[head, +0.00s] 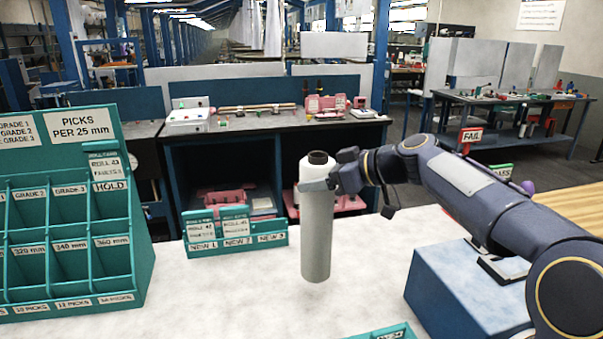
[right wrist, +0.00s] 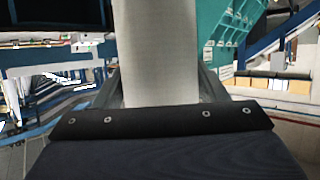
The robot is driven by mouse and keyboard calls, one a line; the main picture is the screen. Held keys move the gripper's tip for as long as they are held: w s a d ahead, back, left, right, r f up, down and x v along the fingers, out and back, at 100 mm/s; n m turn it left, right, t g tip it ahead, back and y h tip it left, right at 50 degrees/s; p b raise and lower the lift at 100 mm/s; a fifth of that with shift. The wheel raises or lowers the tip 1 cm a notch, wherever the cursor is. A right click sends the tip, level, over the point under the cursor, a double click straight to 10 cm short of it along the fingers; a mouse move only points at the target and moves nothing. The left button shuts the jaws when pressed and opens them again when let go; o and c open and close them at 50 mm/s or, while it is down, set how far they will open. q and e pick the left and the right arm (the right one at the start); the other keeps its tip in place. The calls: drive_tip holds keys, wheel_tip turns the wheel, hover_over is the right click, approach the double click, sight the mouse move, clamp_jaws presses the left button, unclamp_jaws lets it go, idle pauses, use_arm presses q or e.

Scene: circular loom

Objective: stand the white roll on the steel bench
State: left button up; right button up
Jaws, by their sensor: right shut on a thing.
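The white roll (head: 316,235) is upright in the head view, with a dark core end at its top. My right gripper (head: 318,185) is shut on its upper part, coming from the right. In the right wrist view the roll (right wrist: 158,50) fills the middle between the fingers. The roll's lower end is in front of the pale bench top (head: 230,295); I cannot tell whether it touches it. My left gripper is not in view.
A green sorting rack (head: 65,210) stands at the left, and a low green holder (head: 235,240) with NEW labels is left of the roll. A blue box (head: 465,295) is at the right under my arm. The bench top around the roll's foot is clear.

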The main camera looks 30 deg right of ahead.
sight(317, 223)
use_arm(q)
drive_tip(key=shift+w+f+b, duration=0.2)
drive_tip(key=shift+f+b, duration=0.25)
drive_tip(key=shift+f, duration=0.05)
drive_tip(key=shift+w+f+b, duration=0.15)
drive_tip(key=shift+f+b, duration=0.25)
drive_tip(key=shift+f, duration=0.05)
use_arm(e)
drive_tip(key=shift+w+f, duration=0.2)
drive_tip(key=shift+f, duration=0.85)
drive_tip(key=shift+w+f, duration=0.15)
drive_tip(key=shift+f, duration=0.85)
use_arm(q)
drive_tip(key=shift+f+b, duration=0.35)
use_arm(e)
drive_tip(key=shift+f, duration=0.25)
drive_tip(key=o, duration=1.7)
drive_tip(key=shift+o, duration=1.1)
